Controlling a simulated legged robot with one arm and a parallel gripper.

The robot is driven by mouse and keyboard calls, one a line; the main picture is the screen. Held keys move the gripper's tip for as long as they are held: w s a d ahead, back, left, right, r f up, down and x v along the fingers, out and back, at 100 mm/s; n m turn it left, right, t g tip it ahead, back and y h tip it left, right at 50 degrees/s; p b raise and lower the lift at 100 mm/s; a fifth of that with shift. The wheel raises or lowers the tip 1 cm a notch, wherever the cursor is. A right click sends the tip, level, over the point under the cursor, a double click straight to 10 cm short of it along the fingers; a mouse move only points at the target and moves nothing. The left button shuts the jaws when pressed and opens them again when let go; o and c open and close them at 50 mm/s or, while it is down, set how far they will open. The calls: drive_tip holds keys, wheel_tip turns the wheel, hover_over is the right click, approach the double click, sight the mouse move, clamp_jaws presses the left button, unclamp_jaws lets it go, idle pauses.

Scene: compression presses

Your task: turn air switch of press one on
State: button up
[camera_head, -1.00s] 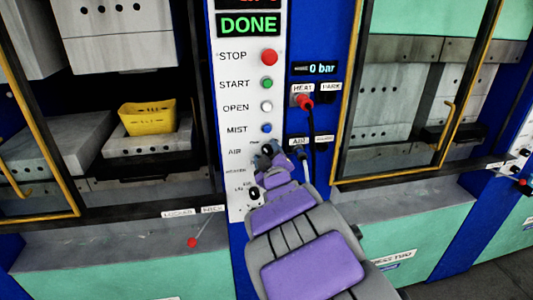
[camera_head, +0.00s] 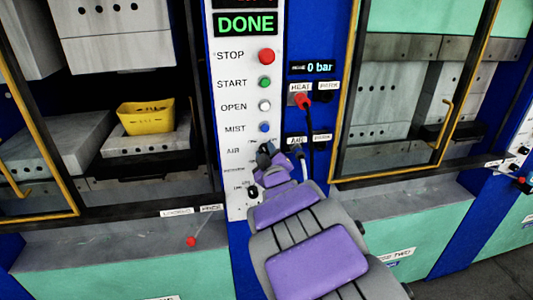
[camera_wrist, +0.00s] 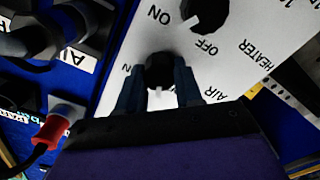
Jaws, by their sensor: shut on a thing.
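The air switch (camera_wrist: 160,68) is a round black knob with a pale pointer mark on the white control panel in the wrist view. The word AIR is printed beside it, with a partly hidden ON label on its other side. My gripper (camera_wrist: 159,92) has one dark finger on each side of the knob and is shut on it. In the head view my gripper (camera_head: 268,156) is at the AIR row of the panel (camera_head: 226,110) and hides the knob there.
The heater switch (camera_wrist: 207,12) is close to the air switch. A red connector (camera_wrist: 54,128) with a black cable is beside the panel. STOP (camera_head: 266,56), START, OPEN and MIST buttons are above my gripper. A yellow basket (camera_head: 146,118) stands inside the open press at left.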

drive_tip(key=m+p, duration=0.2)
drive_tip(key=m, duration=0.3)
drive_tip(key=shift+m, duration=0.3)
drive_tip(key=m, duration=0.5)
drive_tip(key=shift+m, duration=0.4)
drive_tip(key=o, duration=1)
drive_tip(key=shift+o, duration=0.2)
